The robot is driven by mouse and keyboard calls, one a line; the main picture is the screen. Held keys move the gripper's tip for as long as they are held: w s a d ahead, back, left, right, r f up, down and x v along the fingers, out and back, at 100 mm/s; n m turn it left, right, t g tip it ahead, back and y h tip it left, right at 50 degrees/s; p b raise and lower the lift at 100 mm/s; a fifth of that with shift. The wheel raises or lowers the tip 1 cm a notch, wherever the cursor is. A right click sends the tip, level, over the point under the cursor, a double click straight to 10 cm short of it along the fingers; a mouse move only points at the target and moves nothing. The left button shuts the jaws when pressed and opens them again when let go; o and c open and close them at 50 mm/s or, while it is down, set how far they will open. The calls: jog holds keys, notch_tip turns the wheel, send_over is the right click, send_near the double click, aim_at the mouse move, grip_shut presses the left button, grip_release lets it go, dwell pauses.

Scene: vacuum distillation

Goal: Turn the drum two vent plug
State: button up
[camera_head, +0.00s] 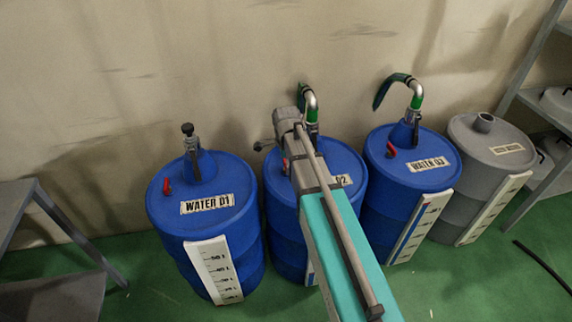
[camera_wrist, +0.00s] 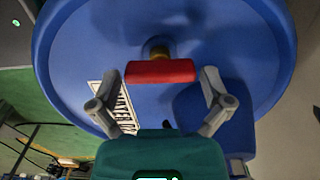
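Drum two is the blue drum (camera_head: 347,207) marked 02 in the head view, largely covered by my arm. Its lid (camera_wrist: 90,45) fills much of the wrist view. The vent plug has a red bar handle (camera_wrist: 160,71) on a brass-coloured stem (camera_wrist: 156,48); a sliver of red also shows beside my arm in the head view (camera_head: 285,164). My gripper (camera_wrist: 160,78) is open, with one finger on each side of the red handle. A small gap shows at both ends of the handle. My fingertips are hidden in the head view.
Blue drum WATER 01 (camera_head: 225,185) stands left, and blue drum WATER 03 (camera_head: 398,205) stands right with a curved pipe (camera_head: 397,80). A grey drum (camera_head: 465,155) is farther right. Shelves stand at both sides (camera_head: 15,215) (camera_head: 545,50). The wall is close behind; green floor (camera_head: 470,285) lies in front.

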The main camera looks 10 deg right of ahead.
jog(key=c, duration=0.7)
jog(key=shift+o, duration=0.2)
jog(key=shift+n, duration=0.3)
jog(key=n, duration=0.5)
jog(key=shift+n, duration=0.4)
jog(key=n, duration=1.1)
jog(key=shift+n, duration=0.4)
jog(key=n, duration=0.5)
jog(key=shift+n, duration=0.3)
